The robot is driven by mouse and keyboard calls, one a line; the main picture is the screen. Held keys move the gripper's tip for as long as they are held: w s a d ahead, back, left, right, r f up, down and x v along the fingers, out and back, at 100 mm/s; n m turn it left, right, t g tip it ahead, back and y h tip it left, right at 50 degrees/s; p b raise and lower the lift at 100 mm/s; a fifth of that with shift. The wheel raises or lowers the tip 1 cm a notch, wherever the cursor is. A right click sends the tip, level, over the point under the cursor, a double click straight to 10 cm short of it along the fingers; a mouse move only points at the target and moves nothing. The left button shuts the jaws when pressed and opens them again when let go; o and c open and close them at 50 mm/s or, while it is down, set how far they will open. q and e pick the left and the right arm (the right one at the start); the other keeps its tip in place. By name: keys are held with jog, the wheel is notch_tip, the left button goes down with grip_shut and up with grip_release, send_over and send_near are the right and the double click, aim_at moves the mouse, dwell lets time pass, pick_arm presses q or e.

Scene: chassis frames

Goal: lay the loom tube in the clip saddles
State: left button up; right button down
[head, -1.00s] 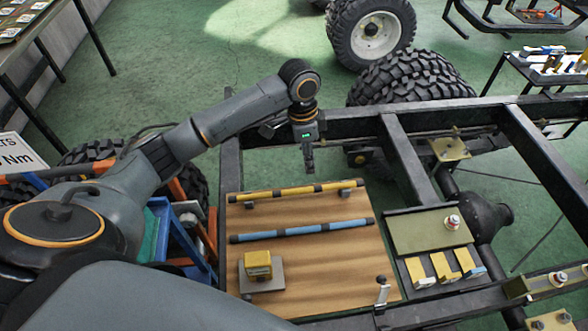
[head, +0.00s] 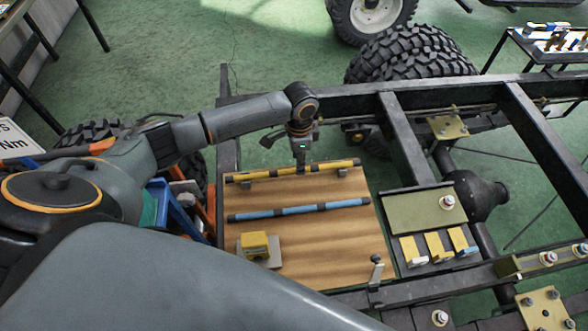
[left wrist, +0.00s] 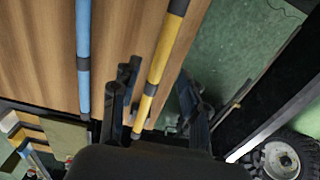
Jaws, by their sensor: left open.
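A yellow tube with dark bands (head: 270,174) lies along the far edge of the wooden board (head: 310,250), beside or on small dark supports (head: 342,172). A blue tube with dark bands (head: 290,210) lies roughly parallel in front of it. My left gripper (head: 302,170) is at the middle of the yellow tube, pointing down. In the left wrist view its open fingers (left wrist: 152,105) stand on either side of the yellow tube (left wrist: 160,62); the blue tube (left wrist: 83,60) is outside them. I cannot tell whether the fingers touch the tube. My right gripper is not in view.
A yellow block on a grey plate (head: 256,247) sits at the board's near left. A small upright lever (head: 376,270) is at its near right. A tray with several yellow-and-white pieces (head: 425,212) is to the right, among dark chassis rails (head: 405,150).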

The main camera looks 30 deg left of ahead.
aim_at(294, 171)
pick_arm(q)
notch_tip(294, 171, down, 4)
jog(key=shift+r, duration=0.2)
jog(key=shift+c, duration=0.2)
grip_shut()
jog(key=shift+r, duration=0.1)
